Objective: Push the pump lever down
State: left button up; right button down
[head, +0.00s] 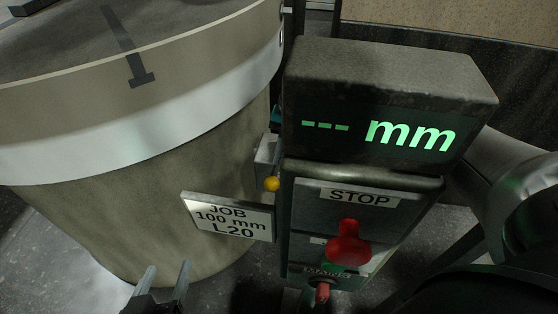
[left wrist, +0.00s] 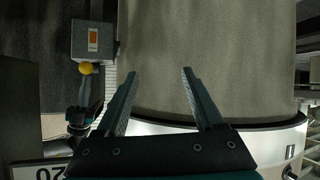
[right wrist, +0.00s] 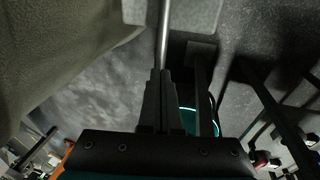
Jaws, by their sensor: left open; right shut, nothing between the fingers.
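No part in view is labelled as the pump lever, so I cannot tell which it is. A small yellow ball knob (head: 272,184) sits by a grey box beside the drum; it also shows in the left wrist view (left wrist: 86,68). A red knob (head: 348,245) is under the STOP label, and a smaller red knob (head: 322,292) is below it. My left gripper (head: 163,280) is open and empty in front of the drum. My right gripper (right wrist: 160,72) is shut and empty; a bright metal rod (right wrist: 165,35) runs up from behind its fingertips. Contact cannot be told.
A large tan drum (head: 190,195) with a pale band fills the left. A display box (head: 390,75) reads "--- mm" above the STOP panel. A job sign (head: 228,216) reads "100 mm L20". Floor shows between drum and panel. Several dark bars and red knobs are at the right wrist view's right.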

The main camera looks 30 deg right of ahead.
aim_at(277, 170)
pick_arm(q)
jog(key=shift+w+d+r+t+h+b, duration=0.1)
jog(key=shift+d+r+t+h+b, duration=0.3)
jog(key=shift+d+t, duration=0.35)
pick_arm(e)
jog(key=shift+x, duration=0.75)
jog(key=shift+s+p, duration=0.1)
jog(key=shift+p, duration=0.35)
jog(key=shift+s+f+t+h+p, duration=0.1)
jog(key=shift+f+t+h+p, duration=0.2)
jog(key=shift+p, duration=0.2)
pick_arm(q)
jog(key=shift+s+a+f+g+y+p, duration=0.2)
jog(key=shift+s+a+g+y, duration=0.2)
jog(key=shift+a+g, duration=0.4)
jog(key=shift+s+a+f+g+y+p, duration=0.15)
jog(key=shift+s+a+f+g+y, duration=0.15)
jog(key=shift+a+g+y, duration=0.5)
jog(key=shift+s+a+f+g+y+p, duration=0.2)
jog(key=shift+s+a+g, duration=0.25)
jog(key=shift+a, duration=0.55)
pick_arm(e)
jog(key=shift+s+a+f, duration=0.15)
jog(key=shift+a+f, duration=0.05)
jog(key=shift+f, duration=0.3)
pick_arm(q)
jog(key=shift+w, duration=0.1)
